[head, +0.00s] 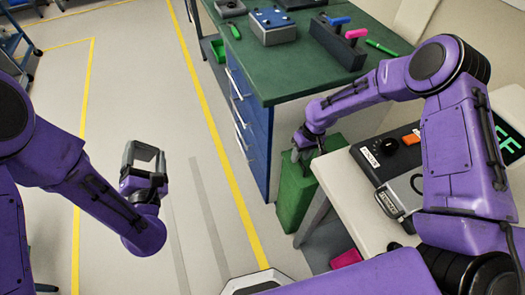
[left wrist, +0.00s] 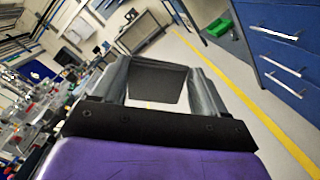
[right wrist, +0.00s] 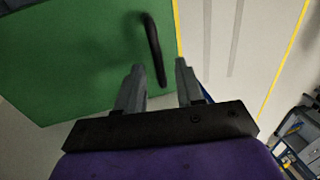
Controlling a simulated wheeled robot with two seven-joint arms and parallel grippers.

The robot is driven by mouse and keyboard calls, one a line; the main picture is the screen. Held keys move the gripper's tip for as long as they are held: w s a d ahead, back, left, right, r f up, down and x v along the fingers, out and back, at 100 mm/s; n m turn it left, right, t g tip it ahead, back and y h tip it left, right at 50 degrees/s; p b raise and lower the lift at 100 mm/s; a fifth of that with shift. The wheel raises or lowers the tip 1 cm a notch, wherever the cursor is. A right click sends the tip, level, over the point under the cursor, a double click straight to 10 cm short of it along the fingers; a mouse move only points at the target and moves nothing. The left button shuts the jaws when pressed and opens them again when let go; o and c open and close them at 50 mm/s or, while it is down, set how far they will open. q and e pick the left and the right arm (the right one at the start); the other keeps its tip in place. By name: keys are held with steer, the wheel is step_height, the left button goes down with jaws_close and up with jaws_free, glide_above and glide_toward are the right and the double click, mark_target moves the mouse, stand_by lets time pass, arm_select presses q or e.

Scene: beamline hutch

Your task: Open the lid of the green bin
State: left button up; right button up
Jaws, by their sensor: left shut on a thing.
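The green bin (head: 295,195) stands on the floor between the blue drawers and the white table. Its lid looks closed and fills the left of the right wrist view (right wrist: 80,60), with a black curved handle (right wrist: 152,40). My right gripper (head: 306,150) is over the lid. In the right wrist view its fingers (right wrist: 158,85) are apart, and the near end of the handle shows between them; I cannot tell whether they touch it. My left gripper (head: 143,160) is away to the left, shut on a dark flat block (left wrist: 157,82).
A green-topped bench (head: 290,75) with blue drawers (head: 250,125) stands behind the bin. A white table (head: 350,195) with a black control box (head: 385,152) is close on the right. A pink item (head: 346,258) lies low beneath it. The floor at left is open.

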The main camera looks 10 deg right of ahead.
jaws_close()
stand_by(1.4)
